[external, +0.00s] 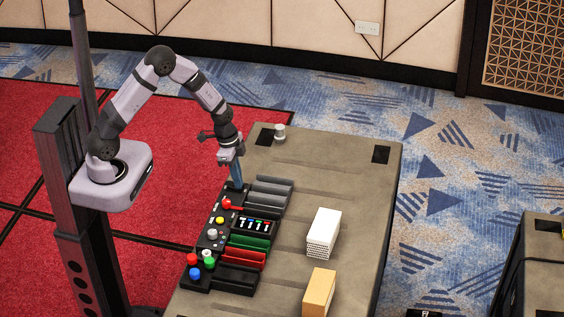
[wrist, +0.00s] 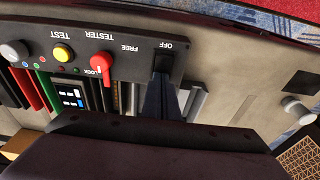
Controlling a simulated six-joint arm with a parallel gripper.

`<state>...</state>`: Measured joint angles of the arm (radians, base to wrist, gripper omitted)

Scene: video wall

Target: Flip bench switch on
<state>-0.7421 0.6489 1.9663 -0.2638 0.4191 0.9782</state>
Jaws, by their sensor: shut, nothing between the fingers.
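The bench switch (wrist: 164,62) is a dark piece on the black control panel beside an upside-down "OFF" label, in the wrist view. My gripper (wrist: 161,82) is shut and empty, its blue-grey fingers pointing at the switch and covering part of it. I cannot tell whether the tips touch it. In the external view my gripper (external: 236,186) points down at the far end of the panel, where the fingers hide the switch.
A red lever (wrist: 102,63), a yellow button (wrist: 62,52) and a pale knob (wrist: 13,50) sit along the panel. Coloured racks (external: 250,243) lie beside it.

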